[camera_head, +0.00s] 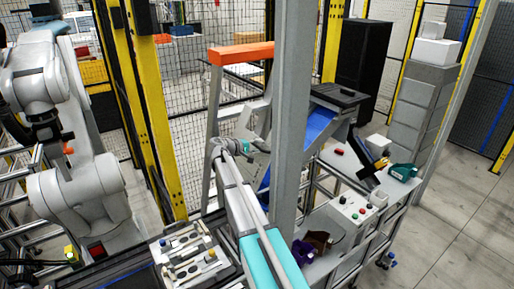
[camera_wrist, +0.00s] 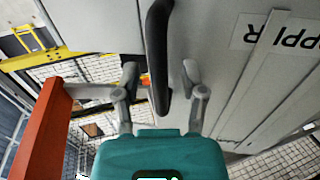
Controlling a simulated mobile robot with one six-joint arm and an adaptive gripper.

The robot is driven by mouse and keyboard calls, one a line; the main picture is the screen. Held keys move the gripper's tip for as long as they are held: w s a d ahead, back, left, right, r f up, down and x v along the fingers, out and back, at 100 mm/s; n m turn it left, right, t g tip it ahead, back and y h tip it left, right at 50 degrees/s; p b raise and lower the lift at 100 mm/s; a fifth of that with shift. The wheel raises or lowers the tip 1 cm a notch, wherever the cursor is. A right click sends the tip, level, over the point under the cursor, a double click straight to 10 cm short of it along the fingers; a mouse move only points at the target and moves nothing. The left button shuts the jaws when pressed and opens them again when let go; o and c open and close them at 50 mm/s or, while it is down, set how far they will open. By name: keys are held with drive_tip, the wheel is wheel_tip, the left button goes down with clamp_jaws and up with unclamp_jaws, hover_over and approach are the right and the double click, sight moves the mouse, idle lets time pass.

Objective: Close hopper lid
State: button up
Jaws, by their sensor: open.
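In the wrist view, a black bar handle (camera_wrist: 157,45) stands out from a light grey panel (camera_wrist: 210,50) with part of a printed label. My gripper (camera_wrist: 160,75) is open, with one finger on each side of the handle's lower end. Whether either finger touches the handle cannot be told. In the head view, my gripper (camera_head: 246,149) is small, beside a grey sloping panel (camera_head: 256,164) under the orange-topped frame (camera_head: 240,53). The handle cannot be made out there. The grey post hides part of the area to the right of the panel.
A grey upright post (camera_head: 290,110) stands close to the right of my arm. A blue conveyor (camera_head: 320,122) and a worktable with buttons (camera_head: 352,208) lie beyond it. An orange bar (camera_wrist: 40,130) runs along the left of the wrist view. Another robot arm (camera_head: 80,190) stands at left.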

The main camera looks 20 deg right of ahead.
clamp_jaws()
drive_tip(key=shift+d, duration=0.1)
drive_tip(key=w+d+f+b, duration=0.1)
drive_tip(key=d+f+b, duration=0.4)
drive_tip(key=d, duration=0.4)
drive_tip(key=shift+w+f+b, duration=0.15)
drive_tip(key=shift+f+b, duration=0.2)
drive_tip(key=shift+f, duration=0.05)
idle(0.4)
